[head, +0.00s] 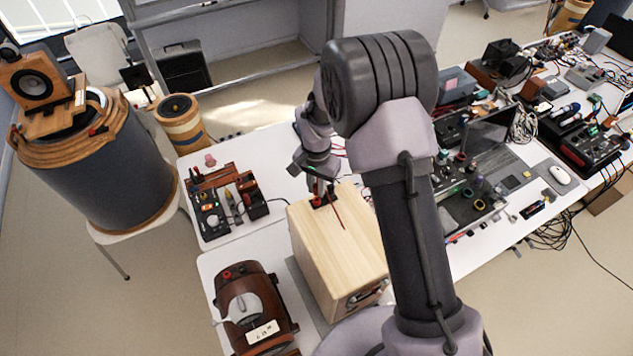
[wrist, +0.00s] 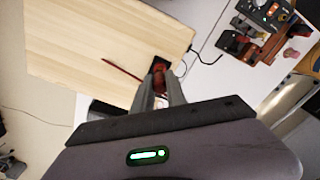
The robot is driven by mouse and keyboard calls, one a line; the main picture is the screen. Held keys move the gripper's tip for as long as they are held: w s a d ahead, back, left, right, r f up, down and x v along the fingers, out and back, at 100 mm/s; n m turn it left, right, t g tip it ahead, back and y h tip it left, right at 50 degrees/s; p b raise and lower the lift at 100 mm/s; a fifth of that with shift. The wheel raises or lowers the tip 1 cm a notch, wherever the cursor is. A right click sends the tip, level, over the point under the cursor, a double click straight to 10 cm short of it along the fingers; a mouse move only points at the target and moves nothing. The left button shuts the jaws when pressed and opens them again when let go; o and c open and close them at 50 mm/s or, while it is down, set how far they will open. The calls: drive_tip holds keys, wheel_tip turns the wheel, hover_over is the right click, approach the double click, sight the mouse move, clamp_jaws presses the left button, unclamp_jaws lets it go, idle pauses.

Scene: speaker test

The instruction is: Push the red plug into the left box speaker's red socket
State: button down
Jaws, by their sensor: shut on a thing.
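A light wooden box (head: 325,255) stands on the white table in the head view; its pale top fills the upper left of the wrist view (wrist: 95,45). A small dark terminal plate (head: 319,202) is set near the top's far edge. My gripper (wrist: 159,84) points down at this plate, its fingers shut on the red plug (wrist: 158,76). A thin red lead (wrist: 122,70) runs from there across the wood. The plug's tip and the red socket are hidden, so I cannot tell whether the plug is in. My arm covers the box's right side in the head view.
A brown case (head: 250,312) stands left of the box. A wooden speaker (head: 35,85) sits on a large drum at far left. Crowded electronics (head: 475,175) fill the right table. A black cable (wrist: 205,60) runs beside the plate.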

sight(316, 193)
drive_tip(key=shift+s+f, duration=0.1)
drive_tip(key=shift+f, duration=0.35)
drive_tip(key=shift+f+b, duration=0.2)
drive_tip(key=shift+b, duration=0.25)
drive_tip(key=shift+b, duration=0.65)
idle(0.6)
drive_tip(key=shift+f+b, duration=0.8)
drive_tip(key=shift+f, duration=0.05)
drive_tip(key=c, duration=1.3)
unclamp_jaws()
drive_tip(key=shift+r+p, duration=2.05)
drive_tip(key=shift+r, duration=1.8)
drive_tip(key=shift+f, duration=0.1)
